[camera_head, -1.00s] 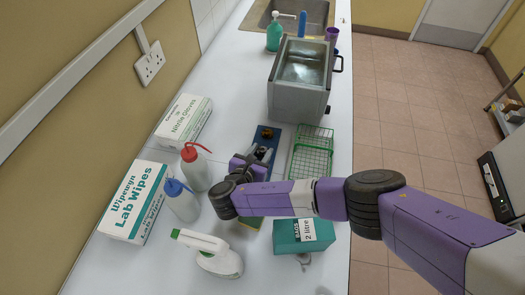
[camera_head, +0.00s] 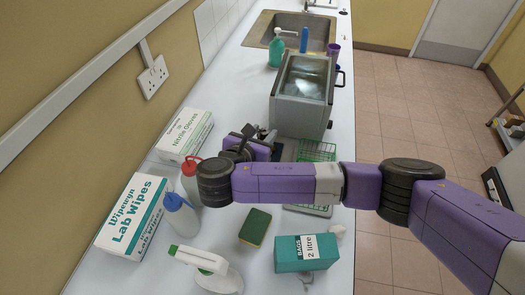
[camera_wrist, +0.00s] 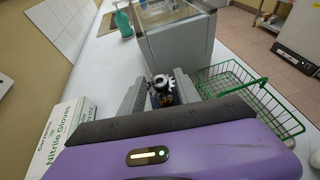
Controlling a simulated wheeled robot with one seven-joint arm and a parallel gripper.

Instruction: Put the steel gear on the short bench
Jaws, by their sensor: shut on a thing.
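The steel gear (camera_wrist: 160,82) is a small silver toothed ring. My gripper (camera_wrist: 157,88) is shut on it, with the gear between the fingertips in the wrist view. In the head view my gripper (camera_head: 257,134) is above the white worktop, in front of the steel water bath (camera_head: 300,100); the gear is hard to make out there. A blue patch shows just below the gear in the wrist view. I cannot tell which surface is the short bench; the long white worktop (camera_head: 165,268) fills the view.
The green wire basket (camera_head: 316,150) is right of my gripper, partly behind my arm. The glove box (camera_head: 185,135), wipes box (camera_head: 132,215) and two wash bottles are left. A sponge (camera_head: 255,227), teal bag box (camera_head: 307,253) and spray bottle (camera_head: 207,272) are in front.

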